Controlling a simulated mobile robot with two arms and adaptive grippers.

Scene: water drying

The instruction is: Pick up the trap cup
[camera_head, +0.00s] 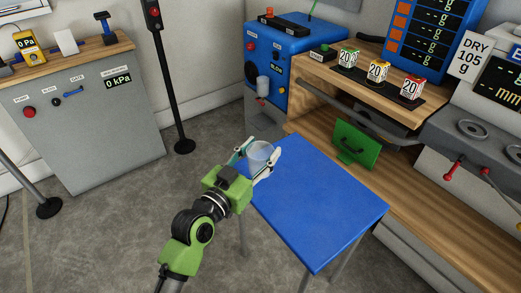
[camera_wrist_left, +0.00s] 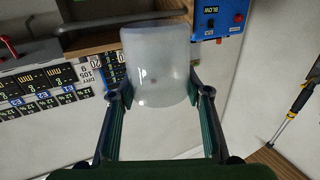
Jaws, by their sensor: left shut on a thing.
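The trap cup (camera_head: 259,156) is a clear, frosted cup near the back left corner of the blue table (camera_head: 318,198). My left gripper (camera_head: 262,149) is shut on it, with one finger on each side of the cup. In the left wrist view the cup (camera_wrist_left: 160,68) stands between the tips of the two green fingers, and my gripper (camera_wrist_left: 163,95) touches its sides. I cannot tell for sure whether the cup clears the table. My right gripper is not in view.
A blue machine (camera_head: 281,62) with knobs and a small clear bowl stands behind the table. A wooden bench (camera_head: 310,75) with several printed cubes and a green panel (camera_head: 355,145) is at the right. A grey cabinet (camera_head: 85,125) is at the left. Open floor lies between.

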